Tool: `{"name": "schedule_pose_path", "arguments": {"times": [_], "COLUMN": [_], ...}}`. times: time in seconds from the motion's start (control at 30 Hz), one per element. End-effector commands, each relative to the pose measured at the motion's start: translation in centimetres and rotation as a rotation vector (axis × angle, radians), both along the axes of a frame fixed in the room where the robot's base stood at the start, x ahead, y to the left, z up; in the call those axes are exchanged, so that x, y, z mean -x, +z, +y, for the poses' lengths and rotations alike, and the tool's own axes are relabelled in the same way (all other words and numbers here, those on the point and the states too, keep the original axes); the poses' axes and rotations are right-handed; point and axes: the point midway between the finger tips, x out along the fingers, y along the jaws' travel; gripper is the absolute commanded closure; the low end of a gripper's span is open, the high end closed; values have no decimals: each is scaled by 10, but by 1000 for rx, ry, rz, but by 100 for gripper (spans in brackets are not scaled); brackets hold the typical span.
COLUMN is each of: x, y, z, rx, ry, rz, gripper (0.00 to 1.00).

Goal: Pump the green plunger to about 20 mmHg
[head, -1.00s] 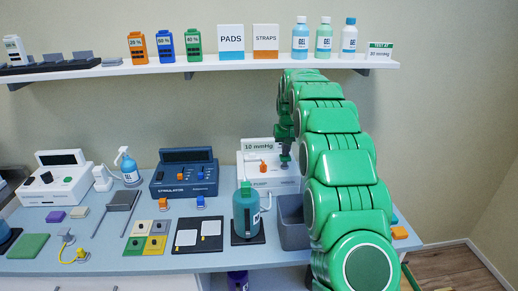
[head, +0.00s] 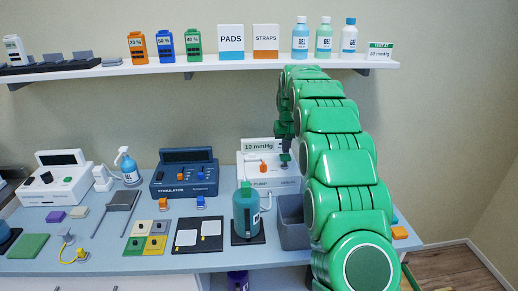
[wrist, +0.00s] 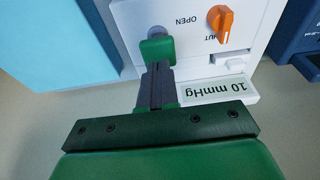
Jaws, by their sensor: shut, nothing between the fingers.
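The white pump (head: 254,185) stands at the back of the table, and its small display (head: 259,146) reads 10 mmHg. The green plunger (wrist: 157,46) is at the pump's edge in the wrist view; it also shows in the head view (head: 286,158). My gripper (wrist: 156,70) is shut and empty, its dark fingers pointing at the plunger. In the head view it is above the plunger, with a small gap seeming to show.
A grey bin (head: 294,235) stands in front of the pump beside my arm. A green bottle (head: 246,213) on a dark mat stands just left of it. The blue stimulator (head: 184,176) is left of the pump. A shelf (head: 200,67) runs above.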

Motion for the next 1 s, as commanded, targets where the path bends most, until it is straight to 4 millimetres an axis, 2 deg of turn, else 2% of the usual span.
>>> {"name": "schedule_pose_path", "arguments": {"times": [1.0], "x": [0], "y": [-18], "z": [0], "rx": [0], "ry": [0], "rz": [-1], "gripper": [100]}}
